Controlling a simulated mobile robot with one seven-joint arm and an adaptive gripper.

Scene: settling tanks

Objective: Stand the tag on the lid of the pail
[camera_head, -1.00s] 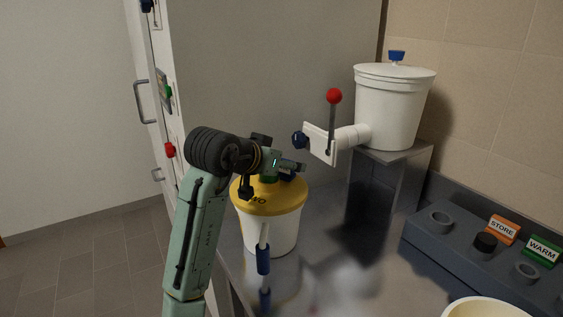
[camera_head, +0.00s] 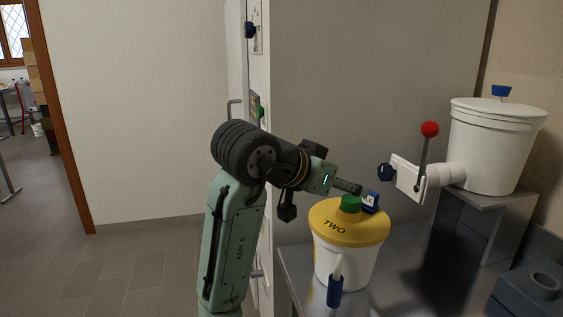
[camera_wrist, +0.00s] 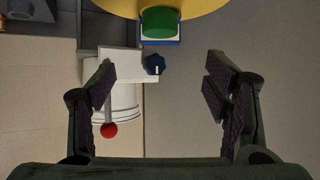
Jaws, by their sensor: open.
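The white pail (camera_head: 340,262) stands on the metal bench with a yellow lid (camera_head: 325,212) marked TWO. A green knob (camera_head: 350,203) is at the lid's middle. The small blue tag (camera_head: 371,203) stands upright on the lid, just right of the knob, with a pale mark on it. In the wrist view the blue tag (camera_wrist: 160,43) shows as an edge behind the green knob (camera_wrist: 159,21). My gripper (camera_head: 352,188) is just above and left of the knob. Its fingers (camera_wrist: 159,82) are wide apart with nothing between them.
A white tank (camera_head: 492,145) with a red-knobbed lever (camera_head: 429,129) and spout stands on a metal stand at the right. A blue-handled bar (camera_head: 335,291) is at the pail's front. A tall grey cabinet wall (camera_head: 370,80) rises behind. Floor is open at left.

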